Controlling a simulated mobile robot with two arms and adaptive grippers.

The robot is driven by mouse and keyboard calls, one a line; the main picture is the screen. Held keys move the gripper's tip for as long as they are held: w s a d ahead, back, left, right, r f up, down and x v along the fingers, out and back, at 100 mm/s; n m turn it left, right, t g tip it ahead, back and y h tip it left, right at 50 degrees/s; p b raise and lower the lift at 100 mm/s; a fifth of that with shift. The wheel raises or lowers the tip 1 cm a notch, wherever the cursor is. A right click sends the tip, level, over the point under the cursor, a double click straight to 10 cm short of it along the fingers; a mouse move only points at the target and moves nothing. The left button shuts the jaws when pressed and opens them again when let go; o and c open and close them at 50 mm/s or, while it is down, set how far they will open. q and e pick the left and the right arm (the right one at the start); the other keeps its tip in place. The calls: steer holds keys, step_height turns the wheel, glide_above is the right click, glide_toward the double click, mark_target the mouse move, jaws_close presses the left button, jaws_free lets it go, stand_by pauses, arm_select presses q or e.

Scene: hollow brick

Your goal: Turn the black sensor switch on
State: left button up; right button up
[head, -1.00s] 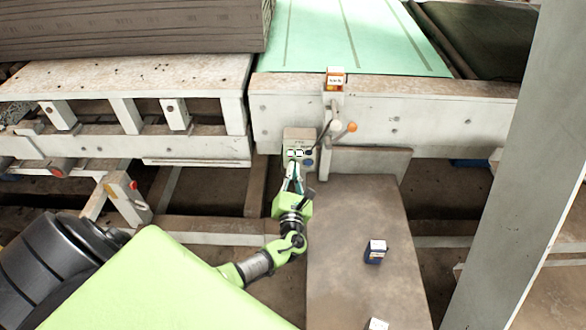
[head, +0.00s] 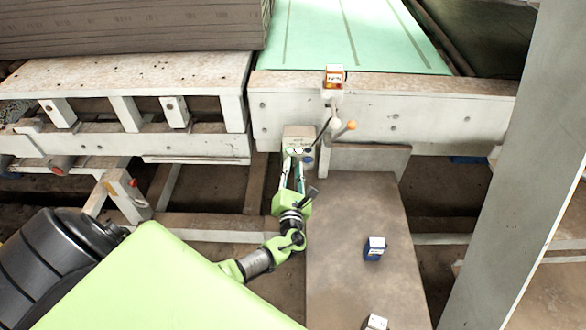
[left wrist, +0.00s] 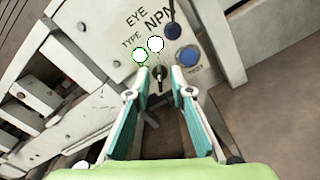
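The black sensor switch (left wrist: 160,74) is a small dark knob low on the pale control panel (left wrist: 112,32), which reads "EYE TYPE NPN". The panel also shows in the head view (head: 293,134). My left gripper (left wrist: 160,76) is open, its two teal fingers pointing at the panel. In the left wrist view the switch appears between the fingertips, with gaps on both sides; I cannot tell how far they are from the panel. In the head view my left gripper (head: 292,163) is just below the panel's buttons. My right gripper is not in view.
Near the switch are a white button with a green rim (left wrist: 140,55), a plain white button (left wrist: 155,44), a blue button (left wrist: 187,56) and a dark blue knob (left wrist: 172,30). A blue-and-white box (head: 375,248) stands lower right.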

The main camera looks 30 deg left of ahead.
arm_select(q)
steer(key=v, duration=1.2)
stand_by(0.3)
steer(key=s+a+f+n+g+h, duration=0.1)
steer(key=s+f+n+g, duration=0.3)
steer(key=f, duration=0.5)
steer(key=s+f+n+g+h, duration=0.1)
steer(key=s+f+n+g, duration=0.1)
steer(key=s+f+n, duration=0.5)
steer(key=s+a+f+g+h, duration=0.1)
steer(key=s+f+g+h, duration=0.2)
steer(key=f, duration=0.8)
steer(key=s+d+f+n+g+h, duration=0.1)
steer(key=s+d+f+n, duration=0.1)
steer(key=s+f+n, duration=0.3)
steer(key=s+d+f+n+g+h, duration=0.1)
steer(key=s+f+n, duration=0.4)
steer(key=s+n, duration=0.5)
steer(key=s+d+f+n+g+h, duration=0.2)
steer(key=s+d+f+n, duration=0.3)
steer(key=s, duration=0.7)
steer(key=n+g+b, duration=0.1)
steer(key=n, duration=0.1)
steer(key=shift+s+d+n, duration=0.2)
steer(key=shift+n, duration=0.1)
